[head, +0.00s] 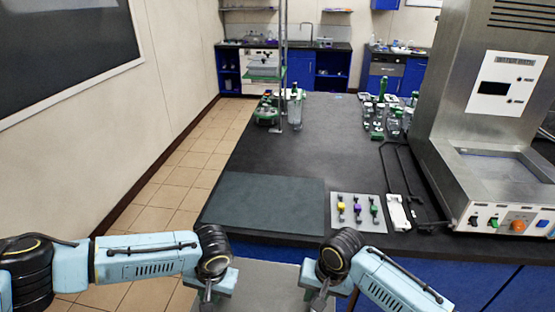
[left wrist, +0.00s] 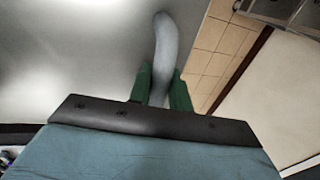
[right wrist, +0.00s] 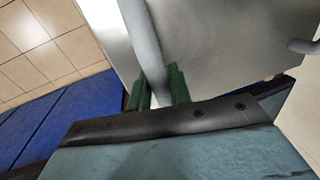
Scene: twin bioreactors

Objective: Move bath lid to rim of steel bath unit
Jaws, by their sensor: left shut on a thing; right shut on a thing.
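The bath lid (head: 262,288) is a flat grey metal plate at the bottom of the head view, in front of the bench. It fills much of the left wrist view (left wrist: 75,60) and the right wrist view (right wrist: 220,50). My left gripper (left wrist: 160,90) is shut on one rounded grey handle (left wrist: 165,45) of the lid. My right gripper (right wrist: 157,90) is shut on another such handle (right wrist: 143,38). The lid hangs between both grippers. The steel bath unit (head: 460,130) stands on the bench at the right, its recessed top (head: 500,163) open.
The black bench (head: 300,155) has a dark mat (head: 265,203) and a white panel with coloured valves (head: 357,212) near its front edge. A stand and glassware (head: 295,108) are farther back. Tiled floor (head: 185,180) is clear at the left.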

